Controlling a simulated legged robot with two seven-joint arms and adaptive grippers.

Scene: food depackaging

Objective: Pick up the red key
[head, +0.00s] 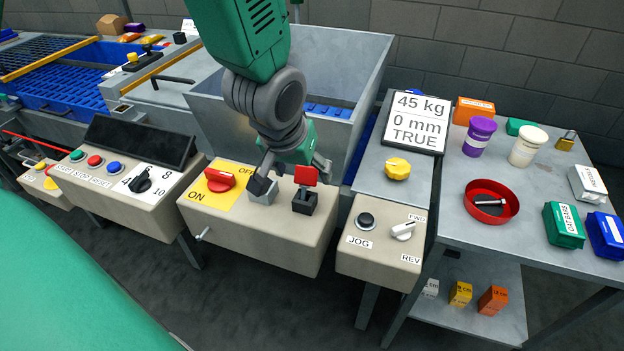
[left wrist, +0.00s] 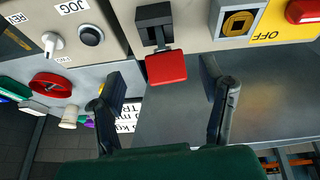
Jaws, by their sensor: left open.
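The red key (head: 306,175) stands upright in a black holder (head: 304,202) on top of the beige control box with the yellow ON/OFF panel. My left gripper (head: 292,174) is open, pointing down at the box. Its fingers (left wrist: 162,78) lie on either side of the key in the left wrist view, with gaps between; contact is not seen. A grey block (head: 262,194) with a yellow socket face (left wrist: 239,22) sits beside the holder. My right gripper is not in view.
A red rotary switch (head: 220,179) is left of the grey block. The box with the JOG button (head: 366,219) and white selector (head: 403,231) is to the right. A metal hopper (head: 340,62) stands behind. The right table holds a red dish (head: 468,208) and jars.

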